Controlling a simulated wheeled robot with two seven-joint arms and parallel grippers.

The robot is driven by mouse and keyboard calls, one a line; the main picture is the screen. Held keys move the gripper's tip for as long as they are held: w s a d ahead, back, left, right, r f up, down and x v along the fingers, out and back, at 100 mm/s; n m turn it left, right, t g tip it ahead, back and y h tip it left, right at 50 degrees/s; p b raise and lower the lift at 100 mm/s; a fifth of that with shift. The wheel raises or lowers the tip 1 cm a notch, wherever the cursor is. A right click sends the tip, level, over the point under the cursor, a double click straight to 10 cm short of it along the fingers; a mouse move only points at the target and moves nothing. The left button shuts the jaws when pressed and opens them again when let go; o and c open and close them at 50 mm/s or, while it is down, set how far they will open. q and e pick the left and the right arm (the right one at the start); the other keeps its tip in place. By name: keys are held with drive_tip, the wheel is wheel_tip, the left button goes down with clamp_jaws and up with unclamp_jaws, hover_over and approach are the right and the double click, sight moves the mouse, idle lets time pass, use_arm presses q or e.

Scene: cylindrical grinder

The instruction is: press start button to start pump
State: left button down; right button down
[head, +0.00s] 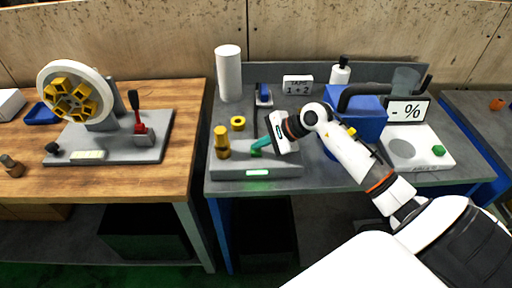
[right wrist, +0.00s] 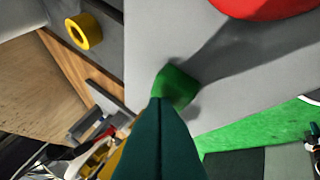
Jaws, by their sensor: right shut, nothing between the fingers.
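The green start button (right wrist: 177,86) sits on the pale grey face of a control box (head: 228,173). My right gripper (head: 259,147) is shut and empty, with its dark green fingers pointing at the button. In the right wrist view its joined fingertips (right wrist: 158,100) overlap the button's lower left edge. They are at the button or very close to it; I cannot tell whether they press it. In the head view the fingers mostly hide the button. A green display (head: 257,172) glows on the box front. My left gripper is out of view.
A red button (right wrist: 262,6) is at the top of the right wrist view. A wooden bench (head: 188,100) is left.

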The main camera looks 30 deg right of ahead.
sight(260, 151)
drive_tip(key=shift+r+p, duration=0.3)
drive_tip(key=shift+r, duration=0.6)
drive_tip(key=shift+r, duration=0.1)
drive_tip(key=shift+r+p, duration=1.05)
drive_tip(key=shift+r, duration=1.4)
drive_tip(key=shift+a, duration=0.1)
